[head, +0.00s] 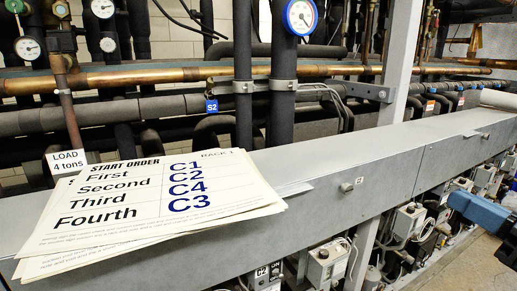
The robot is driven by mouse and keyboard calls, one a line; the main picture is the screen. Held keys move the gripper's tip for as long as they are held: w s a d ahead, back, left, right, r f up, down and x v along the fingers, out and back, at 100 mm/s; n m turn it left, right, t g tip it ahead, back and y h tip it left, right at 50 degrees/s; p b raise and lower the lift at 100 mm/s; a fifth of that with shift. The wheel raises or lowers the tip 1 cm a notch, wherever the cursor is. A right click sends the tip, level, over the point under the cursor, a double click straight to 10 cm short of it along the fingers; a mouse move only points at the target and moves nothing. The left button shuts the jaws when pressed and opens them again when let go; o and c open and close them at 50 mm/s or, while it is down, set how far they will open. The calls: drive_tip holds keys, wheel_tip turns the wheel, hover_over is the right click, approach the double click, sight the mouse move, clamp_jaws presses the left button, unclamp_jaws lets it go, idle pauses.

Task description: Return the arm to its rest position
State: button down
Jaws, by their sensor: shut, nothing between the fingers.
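A blue part of my arm (480,212) enters at the right edge, in front of the grey rail. A dark piece (508,252) shows just below it at the same edge. My gripper's fingertips do not show in the head view, so I cannot see where they are. Most of the arm is outside the picture.
A long grey ledge (330,190) crosses the view, with a stack of start order sheets (140,200) on it at left. Pipes and gauges, one blue-rimmed (300,17), stand behind. Switch boxes (328,262) sit below the ledge. Some floor (465,268) shows at lower right.

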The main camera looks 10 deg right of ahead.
drive_tip(key=s+a+f+m+t+y, duration=0.35)
drive_tip(key=s+a+m, duration=0.65)
drive_tip(key=a+m, duration=0.45)
drive_tip(key=s+a+f+m+g+h, duration=0.1)
drive_tip(key=s+f+m+g+h, duration=0.2)
drive_tip(key=s+f+m, duration=0.4)
drive_tip(key=s+f+m+g+h, duration=0.4)
drive_tip(key=s+f+m, duration=0.4)
drive_tip(key=m, duration=0.9)
drive_tip(key=s+h, duration=0.1)
drive_tip(key=s, duration=0.2)
drive_tip(key=shift+s+a+f+h, duration=0.25)
drive_tip(key=shift+s+a+h, duration=0.1)
drive_tip(key=shift+s+a, duration=0.05)
drive_tip(key=c, duration=1.8)
unclamp_jaws()
